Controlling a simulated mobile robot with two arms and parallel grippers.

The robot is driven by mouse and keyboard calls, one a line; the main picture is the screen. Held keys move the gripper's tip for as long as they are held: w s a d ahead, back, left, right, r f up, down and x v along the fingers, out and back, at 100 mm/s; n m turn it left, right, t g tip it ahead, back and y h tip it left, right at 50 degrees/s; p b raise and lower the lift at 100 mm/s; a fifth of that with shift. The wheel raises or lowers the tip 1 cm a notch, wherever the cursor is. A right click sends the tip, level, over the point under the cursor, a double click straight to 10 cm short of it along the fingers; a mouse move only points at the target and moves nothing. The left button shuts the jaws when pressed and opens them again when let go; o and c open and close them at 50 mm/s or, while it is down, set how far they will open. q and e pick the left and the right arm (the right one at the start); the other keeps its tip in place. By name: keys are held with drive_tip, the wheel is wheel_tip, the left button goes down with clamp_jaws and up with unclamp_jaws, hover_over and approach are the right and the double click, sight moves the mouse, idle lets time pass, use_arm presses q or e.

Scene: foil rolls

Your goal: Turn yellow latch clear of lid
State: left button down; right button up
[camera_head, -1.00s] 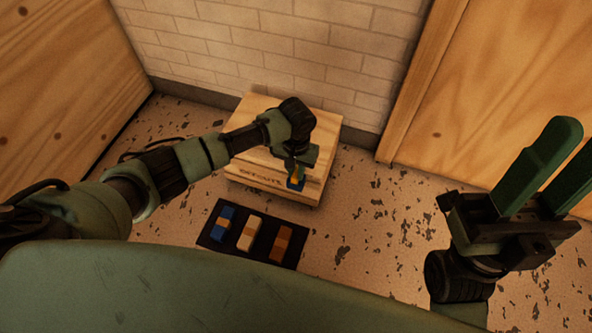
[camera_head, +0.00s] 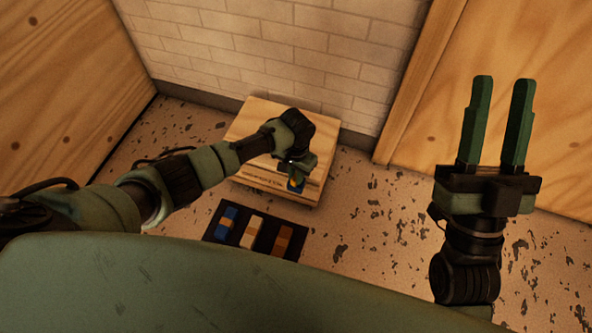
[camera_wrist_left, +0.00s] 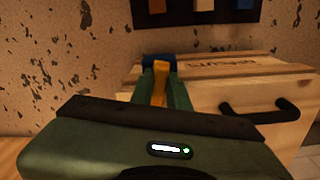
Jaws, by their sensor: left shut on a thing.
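The wooden box (camera_head: 262,189) with its lid stands on the floor against the brick wall. It also shows in the left wrist view (camera_wrist_left: 290,102), with lettering on a plank and a dark handle (camera_wrist_left: 270,110). The yellow latch (camera_wrist_left: 160,84) sits at the box's edge, beside a blue part (camera_wrist_left: 158,60). My left gripper (camera_head: 297,178) is shut on the yellow latch, and its green fingers flank it in the left wrist view. The fingers partly hide the latch, so its exact turn against the lid is hard to tell. My right gripper (camera_head: 497,125) is open and empty, raised at the right.
A black mat (camera_head: 212,231) lies in front of the box with a blue item (camera_head: 227,221), a cream item (camera_head: 251,231) and an orange-brown item (camera_head: 283,240). Wooden panels stand at left and right. The speckled floor right of the box is clear.

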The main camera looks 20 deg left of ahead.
use_arm(q)
drive_tip(key=shift+m+p, duration=0.85)
drive_tip(key=shift+m, duration=0.25)
drive_tip(key=m+p, duration=0.2)
drive_tip(key=m, duration=0.3)
drive_tip(key=shift+m, duration=0.4)
drive_tip(key=m, duration=0.3)
drive_tip(key=shift+m, duration=2)
use_arm(e)
drive_tip(key=w+f+g+h, duration=0.2)
drive_tip(key=f+g, duration=0.4)
drive_tip(key=f, duration=0.3)
drive_tip(key=w+d+f+g+h, duration=0.1)
drive_tip(key=w+f+g+h, duration=0.1)
drive_tip(key=f+g, duration=0.4)
drive_tip(key=shift+w+d+f+h, duration=0.2)
drive_tip(key=shift+w+f+h, duration=0.1)
drive_tip(key=shift+f, duration=1.8)
use_arm(q)
drive_tip(key=c, duration=1.4)
unclamp_jaws()
use_arm(e)
drive_tip(key=shift+s, duration=0.1)
use_arm(q)
drive_tip(key=shift+o, duration=0.2)
drive_tip(key=shift+p, duration=0.3)
